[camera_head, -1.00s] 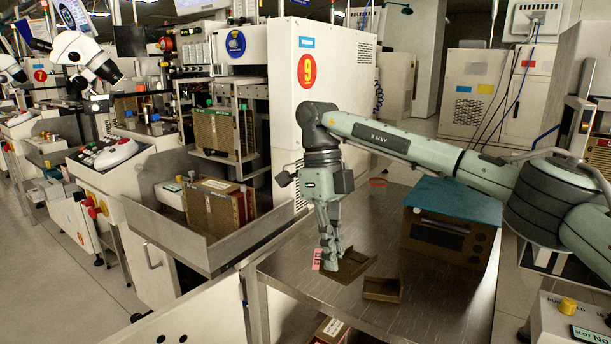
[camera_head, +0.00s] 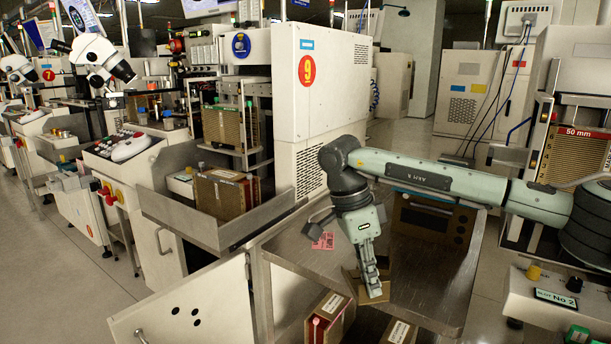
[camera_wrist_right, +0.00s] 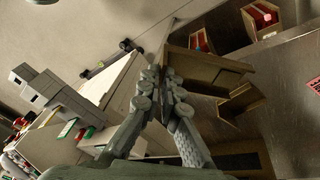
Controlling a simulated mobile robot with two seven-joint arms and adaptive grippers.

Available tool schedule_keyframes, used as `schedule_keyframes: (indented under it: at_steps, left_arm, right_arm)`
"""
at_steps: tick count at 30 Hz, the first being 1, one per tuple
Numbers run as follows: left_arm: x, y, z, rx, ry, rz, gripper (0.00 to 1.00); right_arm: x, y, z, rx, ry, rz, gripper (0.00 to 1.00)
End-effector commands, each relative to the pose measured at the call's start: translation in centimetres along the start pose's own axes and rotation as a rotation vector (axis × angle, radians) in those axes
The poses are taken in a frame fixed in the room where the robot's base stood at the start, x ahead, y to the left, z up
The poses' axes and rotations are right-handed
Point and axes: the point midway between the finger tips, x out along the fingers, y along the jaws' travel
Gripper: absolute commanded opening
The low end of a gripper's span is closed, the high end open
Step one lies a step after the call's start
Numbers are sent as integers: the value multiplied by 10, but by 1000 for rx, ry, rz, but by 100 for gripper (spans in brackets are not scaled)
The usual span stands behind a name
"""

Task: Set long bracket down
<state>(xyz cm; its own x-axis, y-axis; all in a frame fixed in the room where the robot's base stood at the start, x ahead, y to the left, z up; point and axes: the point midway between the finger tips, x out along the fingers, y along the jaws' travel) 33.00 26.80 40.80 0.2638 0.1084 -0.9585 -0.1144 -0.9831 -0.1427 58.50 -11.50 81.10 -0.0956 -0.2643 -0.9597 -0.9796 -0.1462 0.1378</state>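My right gripper (camera_head: 374,286) points down low over the front part of the metal table. In the right wrist view its fingers (camera_wrist_right: 163,85) are closed together on the near end of a brown long bracket (camera_wrist_right: 205,74). In the head view the bracket (camera_head: 351,284) shows at the fingertips, partly hidden by the fingers. Whether it touches the table is unclear. A second, shorter brown bracket (camera_wrist_right: 241,101) lies close beside it in the wrist view. My left gripper is not in view.
The metal table (camera_head: 300,262) has bare room left of the gripper. A pink tag (camera_head: 323,241) lies on it. A brown box with dark slots (camera_head: 425,218) stands behind my right arm. Cartons (camera_head: 330,318) sit below the front edge. A large white machine (camera_head: 310,100) stands behind left.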

Motion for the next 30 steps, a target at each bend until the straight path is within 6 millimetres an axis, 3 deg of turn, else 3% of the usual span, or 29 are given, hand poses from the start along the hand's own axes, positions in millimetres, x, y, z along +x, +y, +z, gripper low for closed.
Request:
schedule_keyframes:
  at_steps: [6, 12, 18, 30]
  left_arm:
    - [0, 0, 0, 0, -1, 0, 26]
    - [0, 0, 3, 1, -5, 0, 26]
    - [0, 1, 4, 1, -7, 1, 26]
    - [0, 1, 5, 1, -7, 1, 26]
  right_arm:
    - [49, 37, -30, -654, 95, -164, 0]
    - [71, 71, -36, -1111, 160, -282, 0]
    - [77, 86, -37, -1309, 191, -334, 0]
    - [79, 89, -35, -1334, 190, -337, 0]
